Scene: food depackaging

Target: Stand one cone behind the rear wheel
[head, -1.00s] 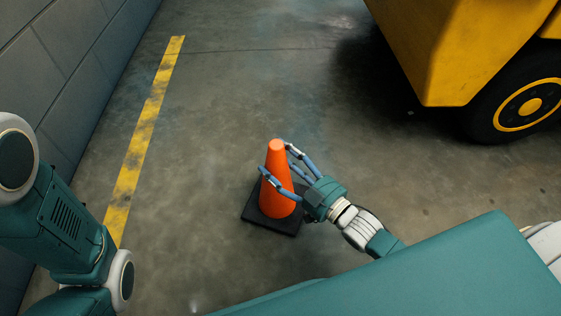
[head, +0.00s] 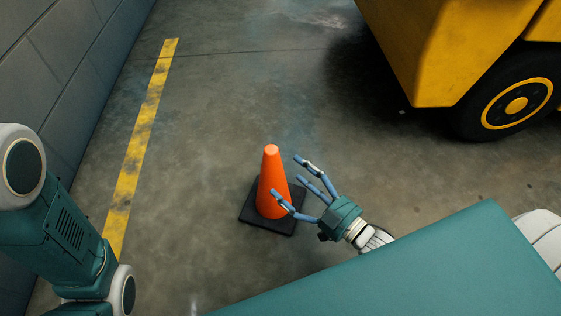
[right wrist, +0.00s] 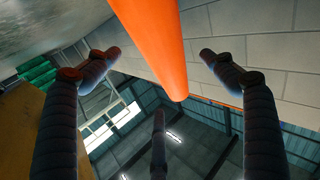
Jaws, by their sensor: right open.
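An orange cone (head: 270,180) with a black square base (head: 254,217) stands upright on the floor. My right gripper (head: 290,184) is open just right of the cone, its fingers spread; one finger overlaps the cone's lower part in the head view. In the right wrist view the orange cone (right wrist: 157,45) shows between the spread fingers, apart from them. The wheel (head: 516,104), black with a yellow rim, is at the right under a yellow vehicle (head: 425,50). My left gripper is out of view; only part of my left arm shows.
A grey block wall (head: 60,70) runs along the left. A worn yellow floor line (head: 142,140) lies beside it. The concrete floor between the cone and the vehicle is clear.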

